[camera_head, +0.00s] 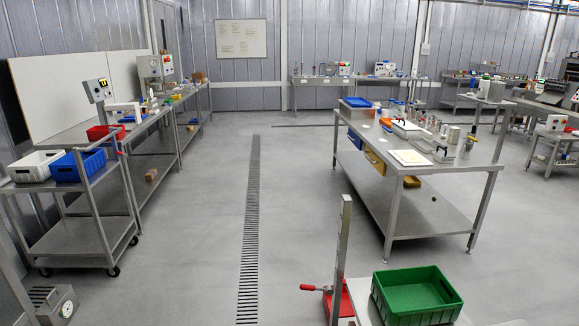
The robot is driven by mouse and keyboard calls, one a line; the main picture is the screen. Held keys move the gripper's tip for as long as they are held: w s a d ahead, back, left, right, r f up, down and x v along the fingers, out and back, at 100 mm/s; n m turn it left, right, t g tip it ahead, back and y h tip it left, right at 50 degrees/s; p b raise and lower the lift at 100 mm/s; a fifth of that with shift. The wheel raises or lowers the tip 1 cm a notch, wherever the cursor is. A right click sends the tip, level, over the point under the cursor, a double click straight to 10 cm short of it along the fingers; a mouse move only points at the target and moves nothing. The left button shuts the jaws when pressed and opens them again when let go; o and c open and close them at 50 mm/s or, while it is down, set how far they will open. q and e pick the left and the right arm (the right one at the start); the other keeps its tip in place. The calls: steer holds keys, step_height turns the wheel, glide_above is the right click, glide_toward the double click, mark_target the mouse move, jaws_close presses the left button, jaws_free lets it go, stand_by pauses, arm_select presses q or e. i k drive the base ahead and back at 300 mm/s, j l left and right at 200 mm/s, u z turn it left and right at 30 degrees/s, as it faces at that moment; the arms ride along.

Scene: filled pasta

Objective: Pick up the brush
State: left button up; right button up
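I cannot make out a brush for certain in the head view. Small items stand on the steel worktable (455,172) at the right of centre, including bottles and containers, but they are too small to tell apart. Neither of my grippers shows in the head view.
A steel cart (75,243) at the left holds a white crate (33,167) and a blue crate (78,166). A green crate (415,296) stands at the bottom right beside an upright post (341,250). The floor around the drain (250,220) is clear.

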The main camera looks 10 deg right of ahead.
mark_target(387, 131)
steer(key=i+j, duration=0.1)
steer(key=i, duration=3.55)
steer(key=i+j+z, duration=0.1)
steer(key=i+z, duration=0.3)
steer(key=i+j+z, duration=0.25)
steer(key=i+z, duration=0.15)
steer(key=i, duration=0.15)
steer(key=i+j+z, duration=1)
steer(key=j+z, duration=0.2)
steer(key=j, duration=0.25)
steer(key=i+l+u, duration=0.1)
steer(key=u, duration=0.5)
